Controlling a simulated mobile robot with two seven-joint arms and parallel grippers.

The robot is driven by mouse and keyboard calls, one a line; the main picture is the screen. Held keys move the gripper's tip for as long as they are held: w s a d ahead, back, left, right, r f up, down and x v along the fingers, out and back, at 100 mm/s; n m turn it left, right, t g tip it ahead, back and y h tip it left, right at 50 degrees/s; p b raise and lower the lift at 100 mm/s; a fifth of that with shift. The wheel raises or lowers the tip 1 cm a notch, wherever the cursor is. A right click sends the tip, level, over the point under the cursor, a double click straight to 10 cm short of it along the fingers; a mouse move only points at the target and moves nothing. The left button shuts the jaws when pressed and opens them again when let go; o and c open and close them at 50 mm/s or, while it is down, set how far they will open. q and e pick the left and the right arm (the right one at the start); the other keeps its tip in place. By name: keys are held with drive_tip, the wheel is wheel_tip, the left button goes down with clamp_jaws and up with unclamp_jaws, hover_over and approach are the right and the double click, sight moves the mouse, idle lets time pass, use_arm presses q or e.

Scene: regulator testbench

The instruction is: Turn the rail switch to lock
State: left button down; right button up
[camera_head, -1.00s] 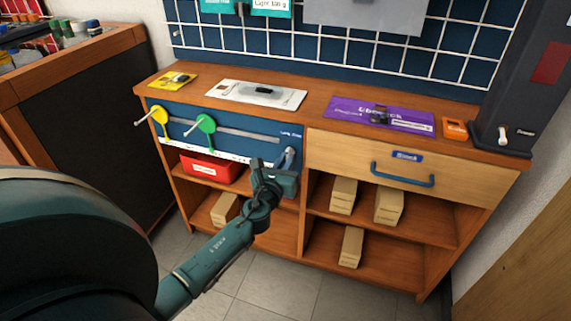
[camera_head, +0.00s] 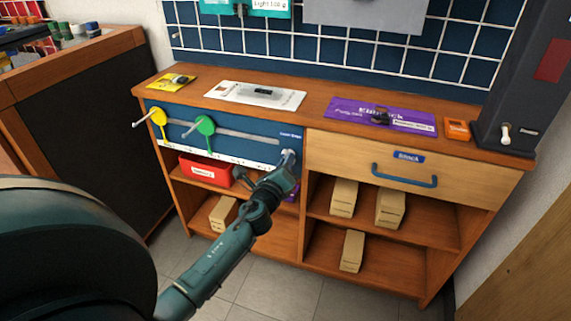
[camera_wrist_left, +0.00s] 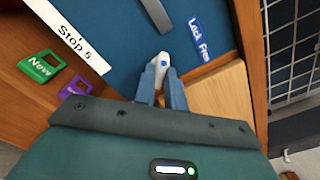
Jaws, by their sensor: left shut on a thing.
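The rail switch (camera_head: 288,155) is a small grey-white handle at the right end of the blue panel. In the left wrist view its pale tip (camera_wrist_left: 163,60) shows between my fingers, next to a blue label reading "Lock" and "Free" (camera_wrist_left: 200,38). My left gripper (camera_head: 289,165) reaches up to it from below, and in the wrist view its two blue fingers (camera_wrist_left: 162,78) are shut on the switch. Much of the switch is hidden by the gripper. My right gripper is in neither view.
A grey rail (camera_head: 245,134) with a yellow knob (camera_head: 159,117) and a green knob (camera_head: 205,125) runs left of the switch. A wooden drawer with a blue handle (camera_head: 405,177) lies close on the right. A red bin (camera_head: 205,171) sits on the shelf below.

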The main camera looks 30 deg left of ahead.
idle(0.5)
use_arm(q)
drive_tip(key=c, duration=1.5)
unclamp_jaws()
drive_tip(key=shift+o, duration=0.2)
drive_tip(key=v, duration=1.3)
drive_tip(key=shift+s+a, duration=0.15)
drive_tip(key=shift+s, duration=0.1)
